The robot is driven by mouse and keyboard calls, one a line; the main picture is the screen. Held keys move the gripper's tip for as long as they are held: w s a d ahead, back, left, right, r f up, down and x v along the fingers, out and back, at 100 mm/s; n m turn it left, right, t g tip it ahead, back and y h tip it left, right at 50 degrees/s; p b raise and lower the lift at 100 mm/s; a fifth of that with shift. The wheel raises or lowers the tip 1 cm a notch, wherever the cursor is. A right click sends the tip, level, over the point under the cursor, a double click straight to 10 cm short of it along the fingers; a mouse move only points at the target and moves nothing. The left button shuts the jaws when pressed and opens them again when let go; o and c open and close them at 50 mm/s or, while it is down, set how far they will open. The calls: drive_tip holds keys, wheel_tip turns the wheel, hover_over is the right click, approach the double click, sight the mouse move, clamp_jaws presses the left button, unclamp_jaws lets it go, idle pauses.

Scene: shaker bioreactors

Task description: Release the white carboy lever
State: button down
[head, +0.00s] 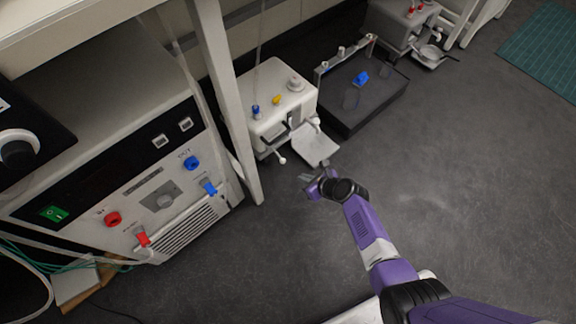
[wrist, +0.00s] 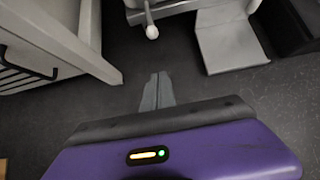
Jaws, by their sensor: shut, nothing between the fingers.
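The white carboy (head: 262,128) stands on the floor beside the table leg, with blue, yellow and white fittings on top. A lever with a white knob (head: 282,160) sticks out low on its front; this knob also shows in the wrist view (wrist: 152,32). A second white knob (head: 316,122) is at its right front corner, above a white plate (head: 318,150). My purple gripper (head: 307,178) is in front of the carboy, apart from the lever. In the wrist view its fingertips (wrist: 157,78) are together and empty, below the knob in the picture.
A dark tray (head: 375,100) with a blue item (head: 361,78) lies right of the carboy. A white table leg (head: 228,100) and a control unit (head: 150,190) with red and blue valves are on the left. The floor (head: 450,180) to the right is clear.

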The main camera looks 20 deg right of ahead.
sight(278, 155)
drive_tip(key=b+x, duration=0.9)
drive_tip(key=x, duration=0.2)
drive_tip(key=shift+w+a+r+p, duration=0.1)
drive_tip(key=shift+w+r+p, duration=0.1)
drive_tip(key=shift+r, duration=0.5)
drive_tip(key=shift+w+d+r+p, duration=0.1)
drive_tip(key=shift+r+p, duration=0.1)
drive_tip(key=shift+r, duration=0.5)
drive_tip(key=shift+w+a+r+p, duration=0.1)
drive_tip(key=shift+w+r+p, duration=0.1)
drive_tip(key=shift+r, duration=0.5)
drive_tip(key=shift+r, duration=0.1)
